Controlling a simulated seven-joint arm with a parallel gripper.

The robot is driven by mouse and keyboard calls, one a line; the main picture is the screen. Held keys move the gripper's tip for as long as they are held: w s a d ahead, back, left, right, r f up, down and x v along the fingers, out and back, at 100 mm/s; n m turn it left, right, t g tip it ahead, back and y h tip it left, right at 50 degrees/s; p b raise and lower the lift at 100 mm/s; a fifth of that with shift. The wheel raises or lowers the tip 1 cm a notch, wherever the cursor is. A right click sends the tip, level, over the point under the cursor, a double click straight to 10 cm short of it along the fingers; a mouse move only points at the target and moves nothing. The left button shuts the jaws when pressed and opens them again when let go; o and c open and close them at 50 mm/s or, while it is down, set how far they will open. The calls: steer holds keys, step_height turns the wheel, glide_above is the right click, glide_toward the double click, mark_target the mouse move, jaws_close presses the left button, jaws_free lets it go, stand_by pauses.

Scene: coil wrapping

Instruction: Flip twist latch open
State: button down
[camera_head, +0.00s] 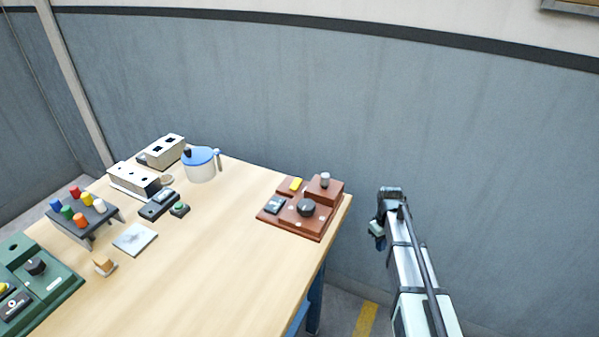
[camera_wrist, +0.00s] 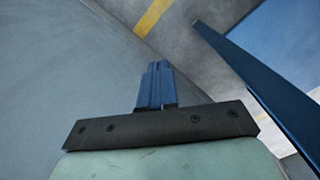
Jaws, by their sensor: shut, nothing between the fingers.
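A reddish-brown panel (camera_head: 290,222) lies at the right end of the table. A green panel (camera_head: 60,290) at the lower left also has a black knob (camera_head: 35,266). I cannot tell which part is the twist latch. My gripper (camera_head: 377,238) is off the table, right of the brown panel and apart from it. Its blue fingers (camera_wrist: 157,82) are shut and empty in the wrist view.
The wooden table (camera_head: 215,265) has bare room in its middle and front. A blue-lidded jug (camera_head: 200,168), pale blocks (camera_head: 134,181) and a rack with coloured knobs (camera_head: 82,220) stand at the left. In the wrist view a blue bar (camera_wrist: 255,85) is at the right.

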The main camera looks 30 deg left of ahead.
steer(key=w+a+r+n+t+y, duration=0.1)
steer(key=w+a+r+n, duration=0.1)
steer(key=a+r, duration=0.6)
steer(key=w+a+r+n+t, duration=0.15)
steer(key=a+r, duration=0.35)
steer(key=r, duration=0.5)
steer(key=s+a+r+n+y, duration=0.1)
steer(key=s+a+r, duration=0.3)
steer(key=r, duration=0.3)
steer(key=s+a+r+n+g+y, duration=0.1)
steer(key=s+a+r+n, duration=0.2)
steer(key=r, duration=0.5)
steer(key=s+a+r+y, duration=0.1)
steer(key=s+a+r, duration=0.3)
steer(key=s+r, duration=0.25)
glide_above(297, 180)
steer(key=d, duration=0.1)
steer(key=f, duration=1.1)
steer(key=shift+s+f, duration=0.15)
steer(key=shift+s, duration=0.2)
steer(key=shift+w+f, duration=0.2)
steer(key=shift+f, duration=0.5)
